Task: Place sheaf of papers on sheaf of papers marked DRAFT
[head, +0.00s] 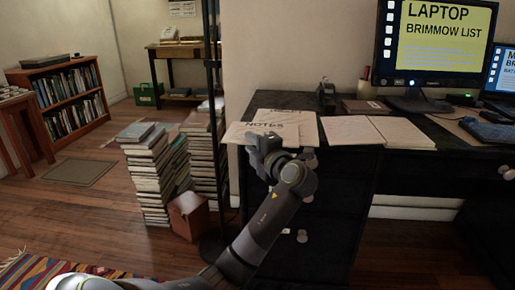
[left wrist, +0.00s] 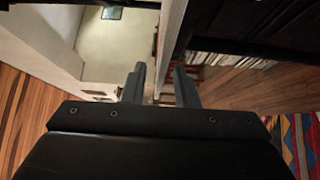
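A sheaf of papers marked NOTES (head: 238,133) lies at the left end of the dark desk, near its front edge. Another pale sheaf (head: 307,127) lies partly under or behind it; the heading at its far edge is too small to read surely. My left gripper (head: 264,143) is in front of the NOTES sheaf and hides part of it. I cannot tell from the head view whether it touches the paper. In the left wrist view the two fingers (left wrist: 160,82) stand apart with no paper visible between them. My right gripper is not in view.
An open notebook (head: 376,131) lies right of the sheaves, before a monitor (head: 436,45) and keyboard (head: 490,131). A dark pole (head: 211,110) stands left of the desk. Tall book stacks (head: 152,175) and a small brown box (head: 189,216) stand on the floor.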

